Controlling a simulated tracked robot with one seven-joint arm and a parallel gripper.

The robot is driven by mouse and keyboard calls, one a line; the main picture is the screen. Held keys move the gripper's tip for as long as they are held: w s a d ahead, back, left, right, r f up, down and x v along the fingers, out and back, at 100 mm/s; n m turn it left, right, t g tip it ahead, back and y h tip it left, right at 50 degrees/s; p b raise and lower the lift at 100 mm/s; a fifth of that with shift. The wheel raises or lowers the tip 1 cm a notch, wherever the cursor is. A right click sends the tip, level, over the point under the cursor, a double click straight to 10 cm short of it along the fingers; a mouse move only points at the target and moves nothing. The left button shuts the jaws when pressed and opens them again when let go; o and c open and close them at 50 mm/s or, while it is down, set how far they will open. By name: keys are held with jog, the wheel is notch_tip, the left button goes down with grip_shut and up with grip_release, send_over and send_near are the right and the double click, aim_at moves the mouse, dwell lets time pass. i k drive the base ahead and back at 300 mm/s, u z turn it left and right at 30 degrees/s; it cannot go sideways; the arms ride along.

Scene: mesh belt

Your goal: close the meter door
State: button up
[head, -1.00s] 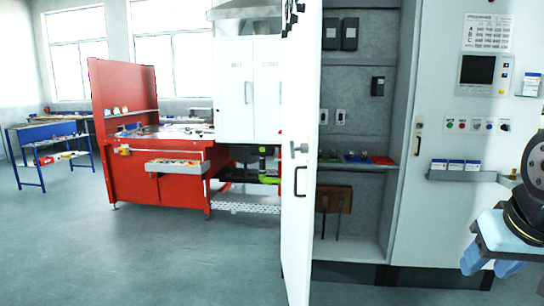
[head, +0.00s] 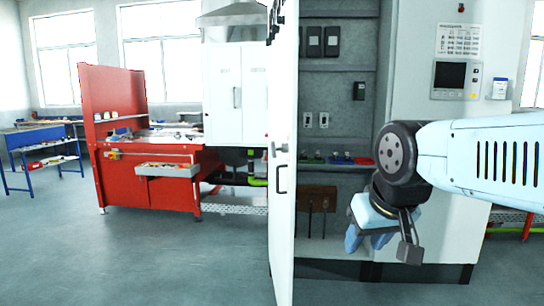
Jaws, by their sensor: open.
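The meter door (head: 283,220) is a tall white panel standing wide open, seen nearly edge-on left of the cabinet opening. A dark bar handle (head: 282,179) and a small grey latch above it are on its visible face. The open cabinet (head: 345,88) shows grey inner walls with dark boxes, sockets and a shelf. My gripper (head: 367,242) hangs in front of the cabinet's lower right part, with blue fingers pointing down. It is open with nothing seen between the fingers, to the right of the door and apart from it. My arm hides part of the cabinet's right side.
A grey-white panel with a screen (head: 455,76) stands right of the opening. A red workbench (head: 165,190) with a tray is at the left, and a blue table (head: 45,150) is farther back. The floor (head: 150,260) left of the door is clear.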

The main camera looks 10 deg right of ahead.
aim_at(283, 52)
jog(key=u, duration=0.05)
jog(key=i, duration=1.15)
jog(key=u, duration=0.6)
